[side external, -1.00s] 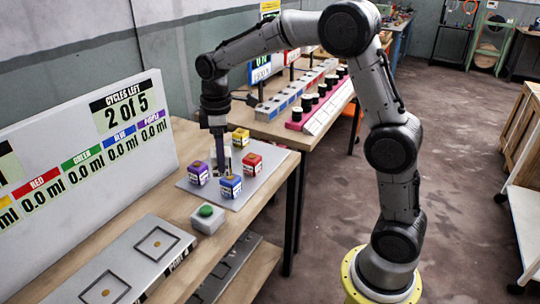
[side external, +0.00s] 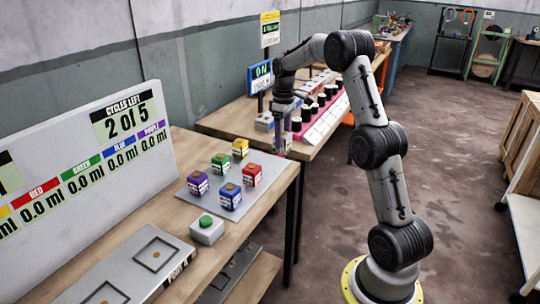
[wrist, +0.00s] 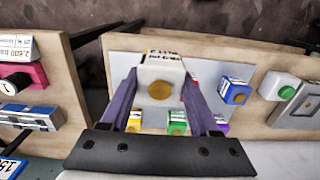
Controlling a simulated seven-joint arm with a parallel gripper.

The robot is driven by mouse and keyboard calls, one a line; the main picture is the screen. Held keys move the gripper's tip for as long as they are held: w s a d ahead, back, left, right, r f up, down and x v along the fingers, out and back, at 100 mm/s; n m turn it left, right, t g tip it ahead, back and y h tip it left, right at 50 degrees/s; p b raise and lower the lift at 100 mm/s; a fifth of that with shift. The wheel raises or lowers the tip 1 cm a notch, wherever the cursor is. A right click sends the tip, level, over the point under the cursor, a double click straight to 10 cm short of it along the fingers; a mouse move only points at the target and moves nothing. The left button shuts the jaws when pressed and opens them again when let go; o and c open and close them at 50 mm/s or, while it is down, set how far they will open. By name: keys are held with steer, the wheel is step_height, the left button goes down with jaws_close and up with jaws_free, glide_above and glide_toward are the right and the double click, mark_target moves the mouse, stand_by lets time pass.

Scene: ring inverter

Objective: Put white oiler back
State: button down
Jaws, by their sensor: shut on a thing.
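The white oiler (wrist: 160,65) is a white block with a round gold top, seen in the wrist view. My gripper (wrist: 161,88) is shut on it, with a purple finger at each side. In the side view my gripper (side external: 281,150) points down around the gap between the near table and the far table; the oiler is hard to make out there. The grey plate (side external: 222,208) on the near table carries the purple (side external: 198,184), green (side external: 221,164), yellow (side external: 240,148), red (side external: 252,174) and blue (side external: 230,195) oilers.
A box with a green button (side external: 207,229) stands in front of the plate. A large scoreboard (side external: 90,160) stands at the left. The far table (side external: 232,124) holds a pink rack (side external: 310,125) with several black-and-white cylinders. A sign (side external: 260,77) stands behind it.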

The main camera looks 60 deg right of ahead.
steer(key=w+d+f, duration=0.3)
steer(key=w+f, duration=0.2)
steer(key=w+d+f, duration=0.2)
steer(key=shift+w+d+f, duration=0.25)
steer(key=shift+d, duration=0.1)
steer(key=shift+w+d+f, duration=0.15)
steer(key=shift+w+f, duration=0.1)
steer(key=shift+f, duration=1.6)
steer(key=shift+c, duration=0.6)
jaws_free()
steer(key=shift+f, duration=0.15)
